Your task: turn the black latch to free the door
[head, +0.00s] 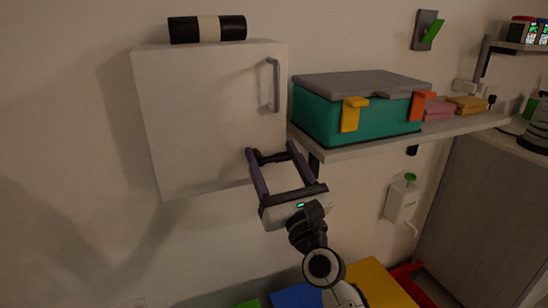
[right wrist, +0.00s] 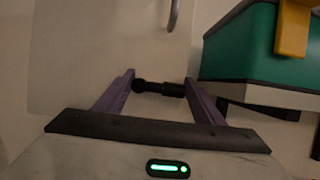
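A white wall cabinet (head: 208,110) has a closed-looking door with a grey bar handle (head: 276,85) at its right side. The black latch (head: 272,157) is at the door's lower right corner; in the right wrist view the latch (right wrist: 160,88) lies roughly level, with a round knob at its left end. My right gripper (head: 270,148) is open, its purple fingers to the left and right of the latch. In the right wrist view the fingertips (right wrist: 159,77) are close to the latch ends; I cannot tell whether they touch. My left gripper is out of view.
A shelf (head: 390,138) to the right holds a teal box (head: 325,120) with yellow and orange clips, close to my right finger. A white wall box (head: 401,200) hangs below the shelf. The wall left of the cabinet is clear.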

